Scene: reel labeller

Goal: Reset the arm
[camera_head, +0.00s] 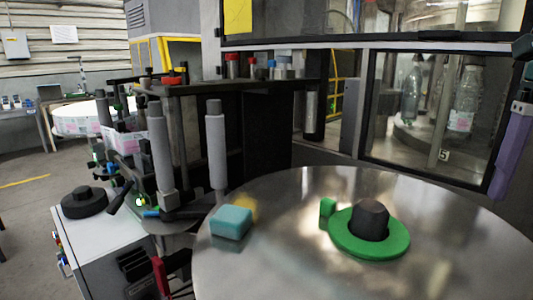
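Neither of my grippers can be made out in the head view, and no arm of mine can be clearly seen. The round metal table (290,264) fills the lower right. On it lies a green disc (372,247) with a dark knob (369,220) at its middle and a small green block (327,208) at its left edge. A light-blue block (232,222) sits near the table's left edge.
The labelling machine (187,130) with grey rollers stands left of the table. A white cabinet (93,236) carries a black knob (84,202). A glazed enclosure (434,113) with bottles stands behind. A purple part (512,150) is at the right edge.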

